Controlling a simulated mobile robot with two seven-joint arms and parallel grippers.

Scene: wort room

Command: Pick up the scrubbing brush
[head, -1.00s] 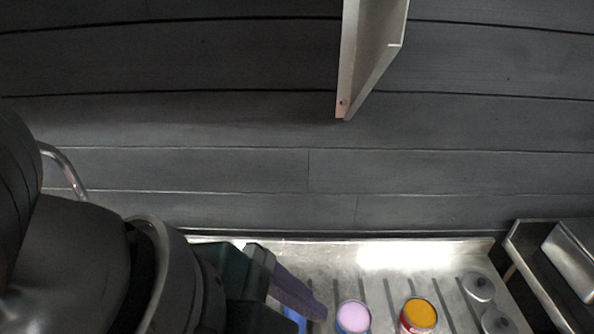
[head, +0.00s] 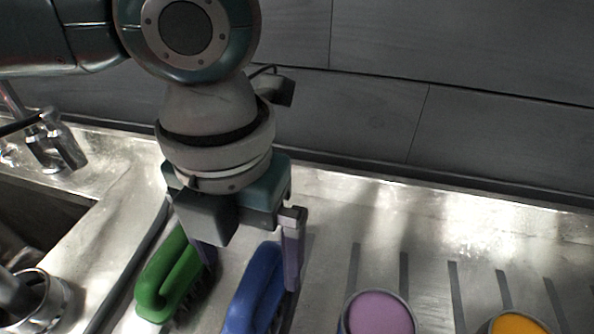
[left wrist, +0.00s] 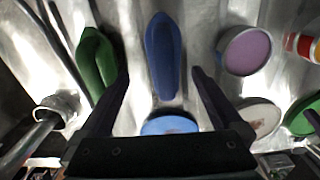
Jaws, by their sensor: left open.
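Two brushes with looped handles lie side by side on the metal drainboard (head: 330,235). One is blue (head: 254,290) and one is green (head: 165,280), with dark bristles showing under it. I cannot tell from the name alone which is the scrubbing brush. My left gripper (head: 249,274) is open and points down over the blue brush. In the left wrist view the blue brush (left wrist: 162,50) lies between the spread fingers, apart from both, and the green brush (left wrist: 95,60) lies outside the left finger. My right gripper is not in view.
A can with a purple top (head: 380,314) and one with an orange top (head: 517,323) stand to the right. A sink with a tap (head: 55,145) and a metal cup (head: 40,302) are at left. A blue round thing (left wrist: 169,124) shows below the blue brush.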

